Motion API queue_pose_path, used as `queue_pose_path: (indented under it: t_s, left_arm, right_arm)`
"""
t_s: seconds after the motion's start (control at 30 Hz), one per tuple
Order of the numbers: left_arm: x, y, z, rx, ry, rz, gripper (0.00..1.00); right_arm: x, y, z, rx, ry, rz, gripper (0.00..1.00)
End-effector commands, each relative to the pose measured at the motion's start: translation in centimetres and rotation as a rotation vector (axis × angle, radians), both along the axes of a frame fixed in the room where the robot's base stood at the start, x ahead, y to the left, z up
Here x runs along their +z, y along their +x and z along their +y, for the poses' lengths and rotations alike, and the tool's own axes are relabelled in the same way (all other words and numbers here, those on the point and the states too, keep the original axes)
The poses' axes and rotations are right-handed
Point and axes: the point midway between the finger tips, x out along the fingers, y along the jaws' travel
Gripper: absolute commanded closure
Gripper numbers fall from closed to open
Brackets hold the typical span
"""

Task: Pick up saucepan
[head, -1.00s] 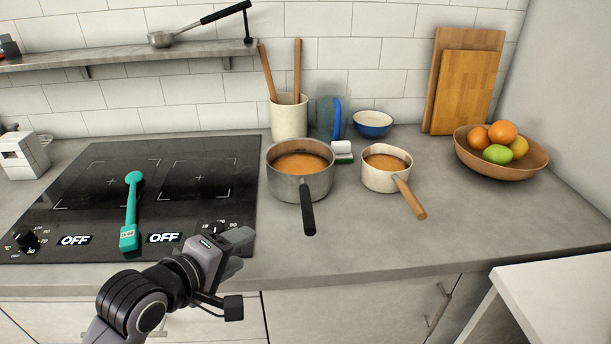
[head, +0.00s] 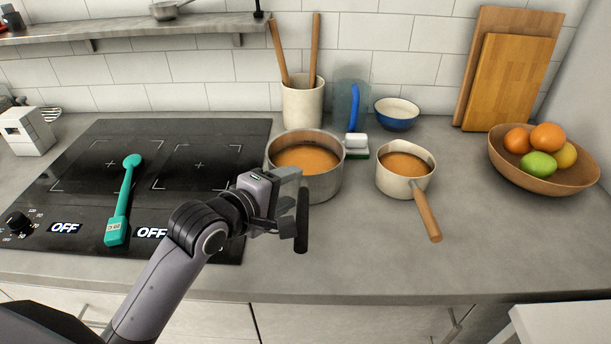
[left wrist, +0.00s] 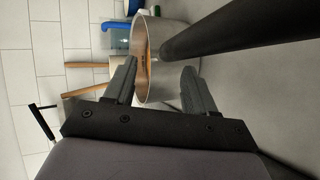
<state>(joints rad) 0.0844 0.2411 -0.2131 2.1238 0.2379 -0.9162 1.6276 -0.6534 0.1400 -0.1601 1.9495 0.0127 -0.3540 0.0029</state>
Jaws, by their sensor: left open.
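A steel saucepan (head: 331,184) with a black handle (head: 302,222) stands on the counter right of the hob, holding orange-brown soup. A cream saucepan (head: 404,186) with a wooden handle (head: 427,212), also with soup, stands to its right. My left gripper (head: 287,192) is open and empty at the steel pan's near side, just left of its handle, hiding part of its wall. In the left wrist view, the steel pan (left wrist: 176,35) lies beyond the open fingers (left wrist: 160,82). Its black handle (left wrist: 240,27) passes large across the upper right, not between the fingers. My right gripper is not in view.
A black hob (head: 90,185) with a teal utensil (head: 121,205) lies left. Behind the pans stand a utensil crock (head: 303,103), a sponge (head: 356,146) and a blue bowl (head: 397,114). A fruit bowl (head: 548,178) stands right. The front counter is clear.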

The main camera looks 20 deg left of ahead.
Motion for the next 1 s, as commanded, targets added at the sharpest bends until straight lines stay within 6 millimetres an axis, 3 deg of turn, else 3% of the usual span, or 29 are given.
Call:
queue_pose_path:
  t_s: [0.23,0.57,0.73,1.0]
  left_arm:
    - [-0.8,2.5,-0.7,0.002,0.001,0.001,0.45]
    - [-0.9,2.8,-0.9,0.001,0.001,0.001,0.45]
    - [-0.9,2.8,-0.9,0.001,0.0,0.0,1.0]
    - [-1.0,2.8,-0.8,0.001,0.0,0.002,1.0]
  right_arm:
    - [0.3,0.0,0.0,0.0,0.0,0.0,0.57]
    - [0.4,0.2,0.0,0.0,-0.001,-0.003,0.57]
    - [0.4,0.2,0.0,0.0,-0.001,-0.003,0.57]
    - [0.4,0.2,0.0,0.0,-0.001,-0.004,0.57]
